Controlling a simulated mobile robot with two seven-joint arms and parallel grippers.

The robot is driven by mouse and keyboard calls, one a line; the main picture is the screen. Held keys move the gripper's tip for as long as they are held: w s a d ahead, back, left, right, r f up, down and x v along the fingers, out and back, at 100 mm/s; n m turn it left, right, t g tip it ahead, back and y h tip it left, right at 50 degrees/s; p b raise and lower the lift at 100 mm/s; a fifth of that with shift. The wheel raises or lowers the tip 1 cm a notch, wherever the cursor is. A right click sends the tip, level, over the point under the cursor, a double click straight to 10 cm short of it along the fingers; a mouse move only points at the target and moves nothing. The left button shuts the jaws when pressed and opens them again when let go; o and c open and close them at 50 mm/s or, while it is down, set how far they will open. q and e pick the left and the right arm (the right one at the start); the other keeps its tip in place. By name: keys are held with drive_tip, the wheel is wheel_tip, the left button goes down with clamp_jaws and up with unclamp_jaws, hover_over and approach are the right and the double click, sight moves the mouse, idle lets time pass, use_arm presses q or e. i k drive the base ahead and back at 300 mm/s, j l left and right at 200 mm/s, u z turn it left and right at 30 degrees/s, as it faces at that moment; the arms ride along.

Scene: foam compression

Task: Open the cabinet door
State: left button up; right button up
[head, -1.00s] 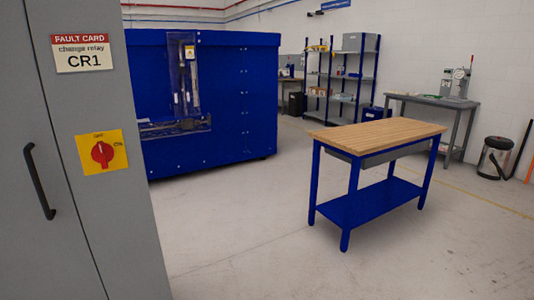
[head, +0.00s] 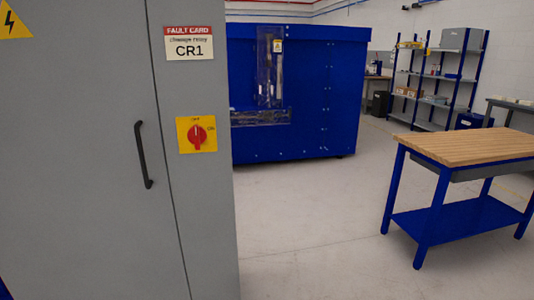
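The grey cabinet door (head: 80,190) fills the left of the head view and is shut against the cabinet frame (head: 195,220). A black vertical bar handle (head: 143,155) sits near the door's right edge, by the seam. To the right of the seam is a red rotary switch (head: 197,136) on a yellow plate. A fault card reading CR1 (head: 189,43) is above it. A yellow lightning warning sign (head: 14,22) is at the door's upper left. Neither of my grippers is in view.
A blue machine enclosure (head: 300,130) stands behind the cabinet. A blue workbench with a wooden top (head: 465,148) stands at the right. A shelf rack (head: 435,85) is at the back right. The floor (head: 310,225) between cabinet and workbench is clear.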

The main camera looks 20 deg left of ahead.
sight(88, 212)
drive_tip(key=u, duration=1.95)
